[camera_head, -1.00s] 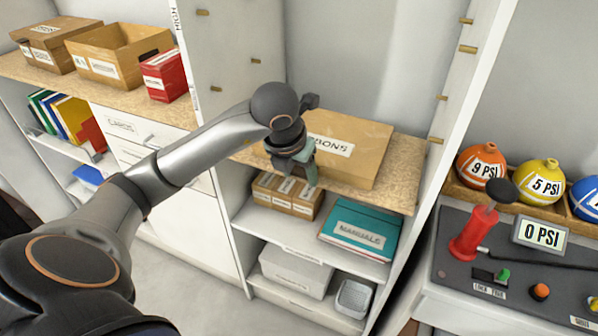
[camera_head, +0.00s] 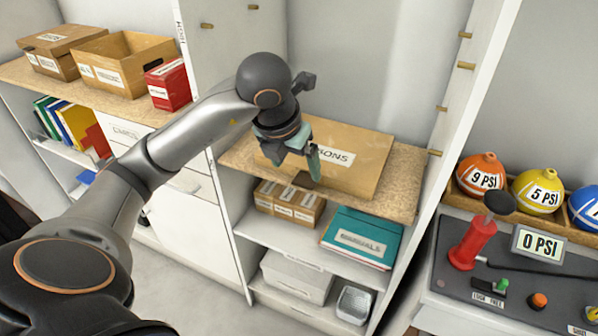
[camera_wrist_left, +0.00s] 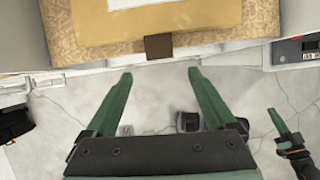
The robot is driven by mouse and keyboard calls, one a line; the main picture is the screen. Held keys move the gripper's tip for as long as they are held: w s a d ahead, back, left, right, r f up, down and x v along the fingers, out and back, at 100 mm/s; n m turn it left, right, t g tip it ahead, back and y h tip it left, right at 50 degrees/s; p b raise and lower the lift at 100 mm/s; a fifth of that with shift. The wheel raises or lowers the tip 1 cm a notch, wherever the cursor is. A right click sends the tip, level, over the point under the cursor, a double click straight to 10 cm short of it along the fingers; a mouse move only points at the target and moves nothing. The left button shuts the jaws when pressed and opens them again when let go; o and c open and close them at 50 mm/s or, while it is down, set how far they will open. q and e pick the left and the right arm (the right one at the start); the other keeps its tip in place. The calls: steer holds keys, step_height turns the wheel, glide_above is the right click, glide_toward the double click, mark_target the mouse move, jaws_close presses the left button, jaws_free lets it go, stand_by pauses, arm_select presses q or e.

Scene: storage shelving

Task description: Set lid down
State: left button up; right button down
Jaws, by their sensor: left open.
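The lid (camera_head: 358,172) is a flat tan panel with a white label ending in "ONS". It lies on the speckled tan shelf top (camera_head: 405,198) in the middle bay. A dark brown tab (camera_head: 304,181) sticks out from its front edge; the lid (camera_wrist_left: 210,15) and its tab (camera_wrist_left: 158,47) also show at the top of the left wrist view. My left gripper (camera_head: 294,160) is in front of the lid's front left part. In the wrist view its green fingers (camera_wrist_left: 160,75) are wide apart and empty, clear of the tab. What lies under the lid is hidden.
Below are small cartons (camera_head: 290,201), a teal manuals box (camera_head: 362,237) and a white bin (camera_head: 297,276). Open and closed boxes stand on the left counter. A gauge console (camera_head: 510,270) is at right. Another green-fingered gripper (camera_wrist_left: 288,130), mine, shows at the wrist view's right.

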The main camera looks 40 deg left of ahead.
arm_select(q)
steer(key=p+v, duration=0.1)
steer(key=v, duration=0.3)
steer(key=s+d+f+m+g+h, duration=0.25)
steer(key=d+h, duration=0.25)
steer(key=d, duration=0.4)
steer(key=s+d+f+m+g+h, duration=0.1)
steer(key=s+d+f+m+h, duration=0.2)
steer(key=d, duration=0.5)
steer(key=w+d+r+n+t+h, duration=0.2)
steer(key=d+r+n+t+h, duration=0.2)
steer(key=d+r+n+h, duration=0.7)
steer(key=w+a+f+n+t+y, duration=0.3)
steer(key=w+a+f+n+t, duration=0.3)
steer(key=f+n+t, duration=0.4)
steer(key=a+f+n+t+y, duration=0.2)
steer(key=a+f+n+y, duration=0.3)
steer(key=f+n+y, duration=0.55)
steer(key=s+f+n+g, duration=0.2)
steer(key=s+f+g, duration=0.2)
steer(key=f, duration=0.6)
steer(key=s+f+n+g+y, duration=0.1)
steer(key=s+f+n+g, duration=0.2)
steer(key=s+f, duration=0.6)
steer(key=shift+a+f+g, duration=0.3)
steer(key=shift+f+g, duration=0.05)
steer(key=shift+f, duration=0.05)
